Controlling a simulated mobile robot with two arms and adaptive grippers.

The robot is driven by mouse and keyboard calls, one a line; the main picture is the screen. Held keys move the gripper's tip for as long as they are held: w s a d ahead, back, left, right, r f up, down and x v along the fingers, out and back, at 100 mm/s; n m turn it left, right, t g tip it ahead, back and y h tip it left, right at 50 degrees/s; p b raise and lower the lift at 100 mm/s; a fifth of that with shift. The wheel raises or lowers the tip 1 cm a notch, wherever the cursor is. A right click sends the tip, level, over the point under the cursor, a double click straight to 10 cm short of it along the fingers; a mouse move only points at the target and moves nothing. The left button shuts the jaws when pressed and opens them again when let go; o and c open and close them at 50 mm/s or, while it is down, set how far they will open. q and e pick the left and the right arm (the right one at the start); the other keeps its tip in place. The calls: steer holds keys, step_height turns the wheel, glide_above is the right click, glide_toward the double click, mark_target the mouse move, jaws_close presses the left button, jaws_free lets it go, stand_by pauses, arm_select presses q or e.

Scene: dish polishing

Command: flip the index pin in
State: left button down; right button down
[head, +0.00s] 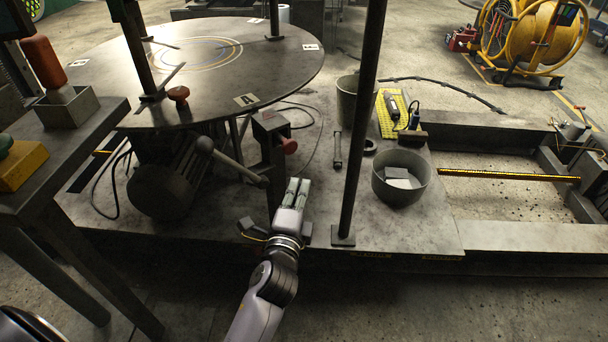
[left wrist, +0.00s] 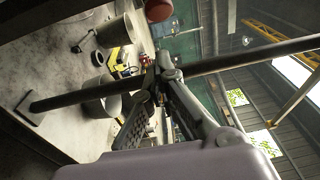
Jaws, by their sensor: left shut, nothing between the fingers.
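A dark upright bracket (head: 270,130) stands at the near edge of the round table, with a red knob (head: 289,146) on its right side. This looks like the index pin; whether it is in or out cannot be told. A reddish knob (left wrist: 158,10) also shows at the top edge of the left wrist view. My left gripper (head: 299,183) is shut and empty, just below and slightly right of the red knob, apart from it in the picture. Its fingertips meet in the left wrist view (left wrist: 160,76). My right gripper is not in view.
The round steel table (head: 225,85) fills the upper left. A thin dark post (head: 361,120) rises right of my gripper. A lever bar (head: 235,165) slants to its left. A grey bucket (head: 402,190) and a yellow mat (head: 386,118) lie right of the post.

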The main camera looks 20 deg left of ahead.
arm_select(q)
steer(key=s, duration=0.1)
steer(key=s+d, duration=0.1)
steer(key=s, duration=0.1)
steer(key=shift+s, duration=0.3)
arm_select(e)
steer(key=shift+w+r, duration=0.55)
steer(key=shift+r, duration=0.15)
arm_select(q)
steer(key=shift+r, duration=0.1)
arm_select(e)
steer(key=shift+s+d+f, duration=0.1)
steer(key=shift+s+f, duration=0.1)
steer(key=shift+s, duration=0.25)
